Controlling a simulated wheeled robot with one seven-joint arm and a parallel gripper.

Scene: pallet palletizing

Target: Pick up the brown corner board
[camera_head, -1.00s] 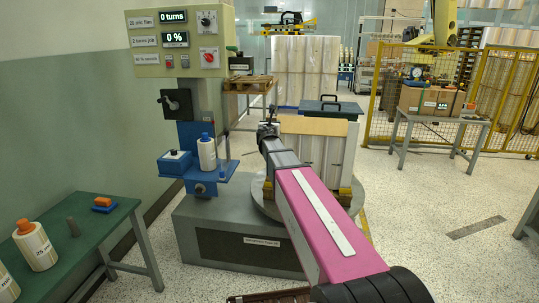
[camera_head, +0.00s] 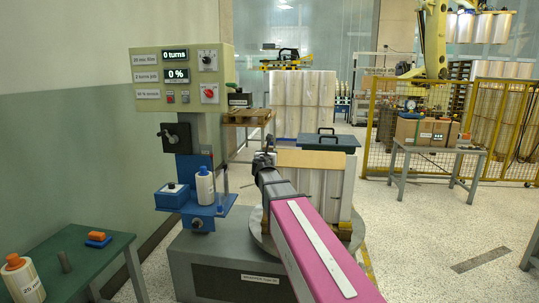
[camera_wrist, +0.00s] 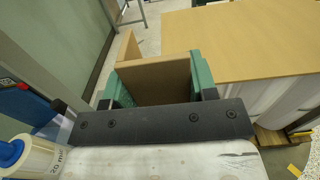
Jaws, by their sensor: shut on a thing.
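The brown corner board (camera_wrist: 155,80) is an L-shaped piece in the wrist view. Its wide face sits between the green finger pads, and its other leg rises at the left. My gripper (camera_wrist: 160,77) is shut on it. In the head view, the dark end of my gripper (camera_head: 264,163) is at the near left edge of the wrapped load (camera_head: 333,187), and the corner board cannot be made out there. The load's flat brown top sheet (camera_head: 310,159) lies right of the board in the wrist view. Whether the board touches the load is unclear.
The wrapping machine (camera_head: 180,75) stands left of the load, with a film roll (camera_head: 205,187) on its blue carriage. A green table (camera_head: 75,262) is at lower left. A yellow fence (camera_head: 450,135) and a grey table (camera_head: 440,150) are at right. Floor between is clear.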

